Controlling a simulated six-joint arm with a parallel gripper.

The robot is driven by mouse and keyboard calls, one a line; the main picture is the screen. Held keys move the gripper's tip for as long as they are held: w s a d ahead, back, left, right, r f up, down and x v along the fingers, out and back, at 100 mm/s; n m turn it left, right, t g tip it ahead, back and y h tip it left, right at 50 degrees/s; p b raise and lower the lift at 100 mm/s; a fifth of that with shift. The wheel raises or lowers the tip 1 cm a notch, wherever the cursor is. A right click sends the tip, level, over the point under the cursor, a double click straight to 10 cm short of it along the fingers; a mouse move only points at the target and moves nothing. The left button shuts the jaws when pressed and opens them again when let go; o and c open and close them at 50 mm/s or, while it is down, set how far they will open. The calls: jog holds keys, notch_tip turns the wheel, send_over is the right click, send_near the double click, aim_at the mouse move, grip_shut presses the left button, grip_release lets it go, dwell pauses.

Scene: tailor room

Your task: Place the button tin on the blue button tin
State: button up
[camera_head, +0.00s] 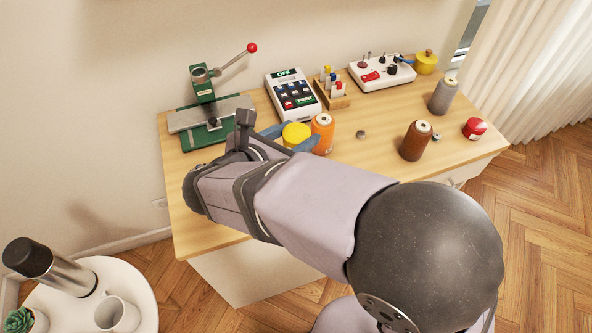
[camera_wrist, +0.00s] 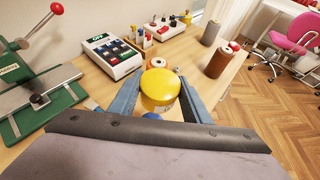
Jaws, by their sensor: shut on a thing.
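A round yellow button tin (camera_wrist: 160,86) is between the two blue fingers of my gripper (camera_wrist: 161,92), which is shut on it. In the head view the yellow tin (camera_head: 296,132) shows beyond my wrist, left of an orange thread spool (camera_head: 322,134). A rounded blue patch, likely the blue button tin (camera_wrist: 152,116), shows just below the yellow tin in the wrist view. Most of it is hidden by my gripper body. I cannot tell whether the two tins touch. My arm hides the blue tin in the head view.
A green press (camera_head: 205,120) stands at the left of the wooden table (camera_head: 385,118). A white keypad box (camera_head: 292,94), a small rack and a white control box (camera_head: 382,72) line the back. Brown (camera_head: 416,141) and grey spools and a red tin (camera_head: 474,128) stand right.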

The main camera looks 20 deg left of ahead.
jog(key=shift+f+p, duration=0.55)
jog(key=shift+f, duration=4.45)
jog(key=shift+f, duration=0.15)
jog(key=o, duration=1.1)
jog(key=shift+r, duration=0.2)
jog(key=b+v, duration=0.1)
jog(key=v, duration=1.1)
jog(key=shift+b, duration=0.4)
